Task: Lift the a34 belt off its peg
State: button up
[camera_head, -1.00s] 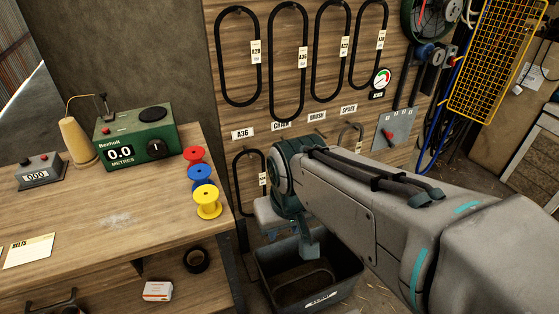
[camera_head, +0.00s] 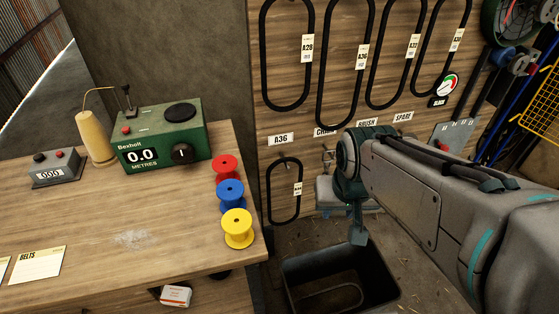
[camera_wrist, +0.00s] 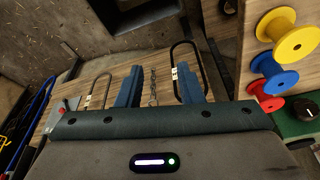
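A small black belt loop (camera_head: 270,195) hangs from a peg on the wooden board, below the A36 plate. Its white tag (camera_head: 298,188) looks like A34 but is too small to read surely. The wrist view also shows this belt (camera_wrist: 200,68), rising behind the right finger. My gripper (camera_wrist: 159,88) is open and empty, its two blue fingers spread, with a hanging chain (camera_wrist: 153,85) seen between them. In the head view my gripper (camera_head: 358,235) points down to the right of the belt, mostly hidden by my arm.
Longer belts tagged A28 (camera_head: 264,55), A36, A32 and A30 hang above. A dark bin (camera_head: 292,294) with a loop inside stands below. The bench (camera_head: 190,255), with spools (camera_head: 238,228) and a green metre counter (camera_head: 160,140), lies left.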

jog(key=w+a+f+m+t+b, duration=0.1)
jog(key=w+f+m+b, duration=0.35)
jog(key=f, duration=0.65)
jog(key=m+t+y+b, duration=0.4)
jog(key=m+t+b, duration=0.9)
jog(key=m+b, duration=1.4)
send_near(269, 202)
jog(key=shift+m+t, duration=0.3)
jog(key=shift+m, duration=0.45)
jog(key=shift+f+b+x, duration=0.2)
jog(key=shift+b+x, duration=0.5)
jog(key=shift+x, duration=2.4)
jog(key=shift+f+b+x, duration=0.15)
jog(key=shift+b+x, duration=0.5)
jog(key=shift+x, duration=2.45)
grip_shut()
